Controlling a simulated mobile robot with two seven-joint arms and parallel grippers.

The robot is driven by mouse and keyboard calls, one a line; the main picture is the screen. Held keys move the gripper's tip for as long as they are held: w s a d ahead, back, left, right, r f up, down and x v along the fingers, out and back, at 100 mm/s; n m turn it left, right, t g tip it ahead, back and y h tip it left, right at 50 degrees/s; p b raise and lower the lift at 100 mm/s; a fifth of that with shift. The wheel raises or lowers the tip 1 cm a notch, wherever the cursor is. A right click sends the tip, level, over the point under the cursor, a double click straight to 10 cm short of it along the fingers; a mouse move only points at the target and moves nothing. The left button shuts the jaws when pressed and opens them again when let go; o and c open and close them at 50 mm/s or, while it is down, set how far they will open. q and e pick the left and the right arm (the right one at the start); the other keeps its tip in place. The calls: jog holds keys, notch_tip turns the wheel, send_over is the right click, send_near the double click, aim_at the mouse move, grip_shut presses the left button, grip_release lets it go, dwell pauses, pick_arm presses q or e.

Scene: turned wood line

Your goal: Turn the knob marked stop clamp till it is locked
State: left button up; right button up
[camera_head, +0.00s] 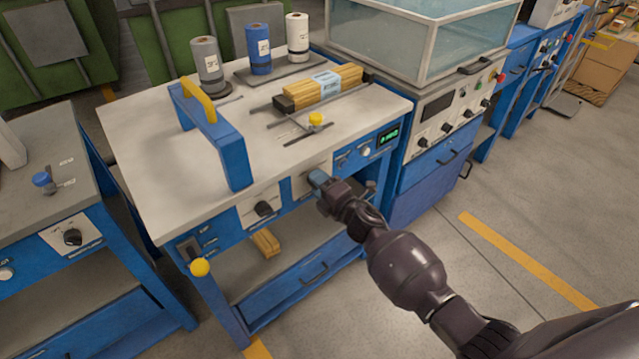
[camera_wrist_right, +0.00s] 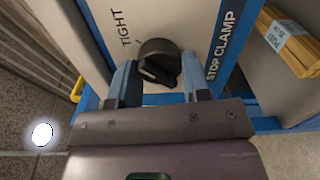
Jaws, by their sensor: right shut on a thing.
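The stop clamp knob (camera_wrist_right: 158,58) is a black round knob on a pale plate (camera_wrist_right: 200,20) that reads STOP CLAMP in the right wrist view. The word TIGHT stands beside the knob. My right gripper (camera_wrist_right: 158,80) has its two blue-grey fingers on either side of the knob and is shut on it. In the head view my right gripper (camera_head: 318,180) is at the front panel of the blue bench (camera_head: 225,235), and it hides the knob there. Which mark the knob points to is unclear. My left gripper is not in view.
Another black knob (camera_head: 264,208) is on the same panel, left of my gripper. A yellow ball handle (camera_head: 200,267) juts out at the bench's left corner. A blue frame with a yellow handle (camera_head: 199,101) and bundled wood sticks (camera_head: 335,84) are on top. The floor in front is open.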

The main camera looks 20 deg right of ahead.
dwell(0.4)
jog(key=o, duration=0.9)
jog(key=p+v, duration=0.1)
jog(key=v, duration=0.9)
jog(key=shift+s+d, duration=0.15)
jog(key=shift+s, duration=0.25)
